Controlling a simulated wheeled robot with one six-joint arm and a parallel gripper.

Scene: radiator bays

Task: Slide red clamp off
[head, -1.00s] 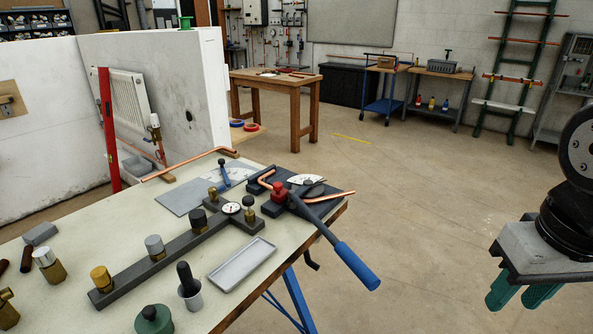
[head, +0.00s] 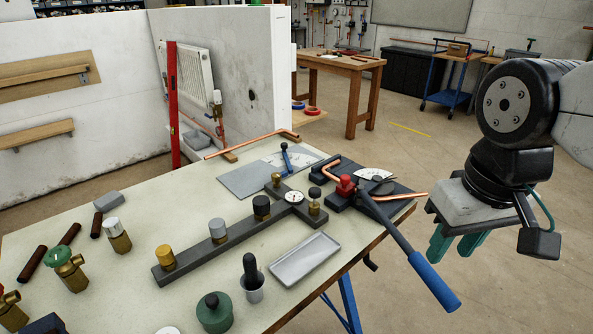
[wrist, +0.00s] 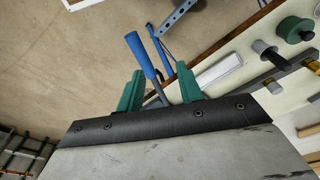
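The red clamp (head: 346,185) sits on the dark pipe bender (head: 369,200) at the right end of the bench, beside the bent copper pipe (head: 403,197). The bender's long lever with its blue grip (head: 434,282) reaches out past the bench's front edge. My gripper (head: 457,246) hangs in the air to the right of the bender, apart from it, with its green fingers spread. In the wrist view my gripper (wrist: 157,88) is open and empty, with the blue grip (wrist: 139,54) showing beyond the fingers. The red clamp cannot be made out in the wrist view.
A grey tray (head: 304,258) lies in front of the dark manifold bar (head: 215,243) with its fittings. A green-topped pot (head: 214,312) and a cup with a black handle (head: 252,284) stand near the front edge. The floor right of the bench is clear.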

